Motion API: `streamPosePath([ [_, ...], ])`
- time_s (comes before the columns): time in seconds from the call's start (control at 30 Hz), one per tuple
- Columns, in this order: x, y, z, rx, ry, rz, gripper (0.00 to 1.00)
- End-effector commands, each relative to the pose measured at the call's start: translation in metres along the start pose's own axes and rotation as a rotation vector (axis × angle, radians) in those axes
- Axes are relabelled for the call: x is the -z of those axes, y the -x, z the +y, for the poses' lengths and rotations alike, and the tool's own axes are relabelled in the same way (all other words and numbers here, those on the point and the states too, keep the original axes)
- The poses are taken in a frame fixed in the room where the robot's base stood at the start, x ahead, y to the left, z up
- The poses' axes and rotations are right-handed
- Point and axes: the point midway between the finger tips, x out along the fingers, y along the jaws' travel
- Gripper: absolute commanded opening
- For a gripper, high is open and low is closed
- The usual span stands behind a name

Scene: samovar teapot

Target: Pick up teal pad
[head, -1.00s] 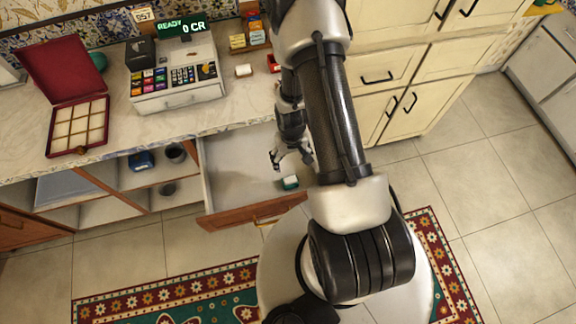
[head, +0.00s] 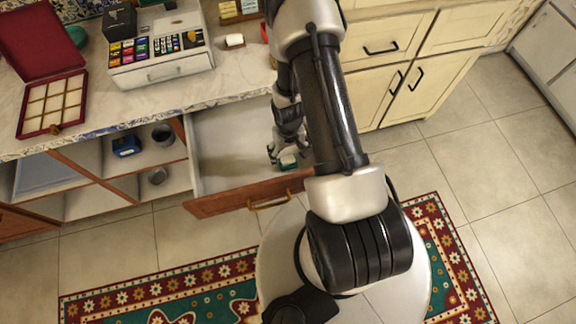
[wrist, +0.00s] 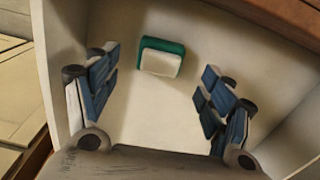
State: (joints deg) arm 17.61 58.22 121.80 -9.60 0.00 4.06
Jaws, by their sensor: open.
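The teal pad (wrist: 161,45) lies on the floor of the open drawer, with a pale block-like face against its teal part. It also shows in the head view (head: 288,161), low in the drawer near its right end. My gripper (wrist: 158,88) is open above the drawer, its blue-padded fingers spread wide to either side with nothing between them. In the wrist view the pad is ahead of the fingertips, roughly centred between them. In the head view my gripper (head: 286,152) is right over the pad and partly covers it.
The drawer (head: 222,200) is pulled out, its walls close around my gripper. Open shelves (head: 100,165) with a blue item (head: 126,146) and dark cups are at left.

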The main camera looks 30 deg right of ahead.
Motion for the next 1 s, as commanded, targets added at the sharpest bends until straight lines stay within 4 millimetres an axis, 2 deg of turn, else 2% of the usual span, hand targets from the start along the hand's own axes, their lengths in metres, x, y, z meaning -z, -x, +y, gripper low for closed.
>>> streamPosePath([
  [0.23, 0.001, -0.015, 0.000, 0.000, 0.001, 0.001, 0.75],
  [0.53, 0.003, -0.054, -0.001, 0.000, 0.001, 0.000, 0.75],
  [0.83, 0.003, -0.055, -0.001, 0.000, 0.001, 0.001, 0.75],
  [1.0, 0.003, -0.055, -0.001, 0.000, 0.001, 0.001, 0.64],
])
